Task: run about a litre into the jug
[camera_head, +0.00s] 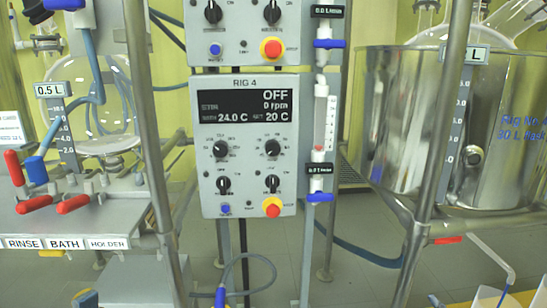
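No jug can be made out for certain. A pale shape (490,296) at the bottom right edge, under a white bent spout (495,262), is cut off, and I cannot tell what it is. A red lever handle (446,240) sits left of that spout, below a large steel vessel (400,120) marked 30 L. A round glass flask (115,105) with a 0.5 L scale stands at the left. Neither of my grippers is in view.
The RIG 4 control panel (245,180) reads OFF, 0 rpm, with two temperatures of 24.0 C and 20 C. Steel posts (155,150) and (440,150) stand before the rigs. Red and blue handles (35,204) jut out above the RINSE, BATH and HOLDER labels. Grey floor (355,270) shows between.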

